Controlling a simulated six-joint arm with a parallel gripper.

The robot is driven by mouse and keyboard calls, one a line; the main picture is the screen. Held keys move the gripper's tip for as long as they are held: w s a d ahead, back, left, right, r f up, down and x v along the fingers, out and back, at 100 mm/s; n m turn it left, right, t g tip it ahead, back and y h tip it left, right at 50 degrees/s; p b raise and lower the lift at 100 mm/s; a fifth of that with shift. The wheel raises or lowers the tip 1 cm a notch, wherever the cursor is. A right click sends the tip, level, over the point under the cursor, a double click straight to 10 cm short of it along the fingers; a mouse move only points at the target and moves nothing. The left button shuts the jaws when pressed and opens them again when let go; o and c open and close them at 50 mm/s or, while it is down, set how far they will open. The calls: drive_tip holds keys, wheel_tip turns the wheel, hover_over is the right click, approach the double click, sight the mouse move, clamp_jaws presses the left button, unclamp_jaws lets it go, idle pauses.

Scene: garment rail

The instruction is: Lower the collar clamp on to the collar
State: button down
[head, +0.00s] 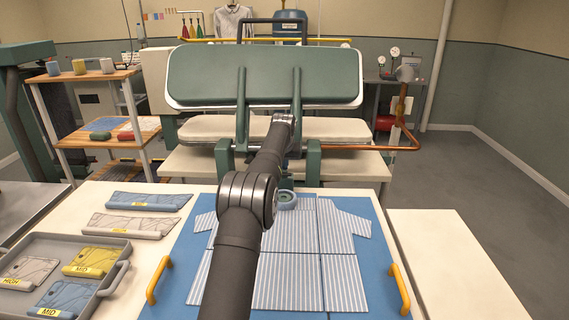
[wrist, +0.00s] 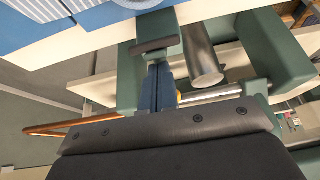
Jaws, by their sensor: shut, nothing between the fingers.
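The striped shirt (head: 337,226) lies flat on a blue board (head: 376,260). Its rounded collar (head: 287,205) shows at the top middle, just right of my arm, and part of it shows at the top edge of the wrist view (wrist: 138,3). A green block with a dark bar (wrist: 155,46), which looks like the collar clamp, stands beside the collar end of the board. My gripper (wrist: 158,68) is shut and empty, its blue fingertips close to that dark bar; I cannot tell whether they touch. In the head view my arm hides most of this place.
A green press (head: 210,78) with a raised head stands behind the board. A copper pipe (head: 400,148) runs to its right. Yellow handles (head: 400,290) stand on the board. A grey tray (head: 110,275) with labelled packs is at left. The white table (head: 450,260) at right is clear.

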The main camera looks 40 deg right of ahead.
sight(285, 174)
drive_tip(key=shift+s+a+f+t+h, duration=0.35)
drive_tip(key=shift+s+t+h, duration=0.05)
drive_tip(key=shift+t+h, duration=0.1)
idle(0.8)
drive_tip(key=shift+s+a+f+t+h, duration=0.3)
drive_tip(key=shift+f+t+h, duration=0.1)
drive_tip(key=shift+t+h, duration=0.1)
drive_tip(key=shift+s+a+f+t+h, duration=0.3)
drive_tip(key=shift+f+t+h, duration=0.3)
drive_tip(key=shift+t+h, duration=0.1)
drive_tip(key=shift+s+a+f, duration=0.2)
drive_tip(key=shift+f, duration=0.6)
drive_tip(key=shift+s+a+f, duration=0.2)
drive_tip(key=shift+a+f, duration=0.05)
drive_tip(key=shift+f, duration=0.55)
drive_tip(key=shift+s+a+f, duration=0.2)
drive_tip(key=shift+f, duration=0.6)
drive_tip(key=s+a+r, duration=0.1)
drive_tip(key=s+a, duration=0.1)
drive_tip(key=s+a+r, duration=0.1)
drive_tip(key=s+a, duration=0.1)
drive_tip(key=s+a+r, duration=0.1)
drive_tip(key=s+a, duration=0.1)
drive_tip(key=shift+s+a+r, duration=0.25)
drive_tip(key=shift+s+r, duration=0.05)
drive_tip(key=shift+r, duration=0.1)
drive_tip(key=shift+w, duration=0.1)
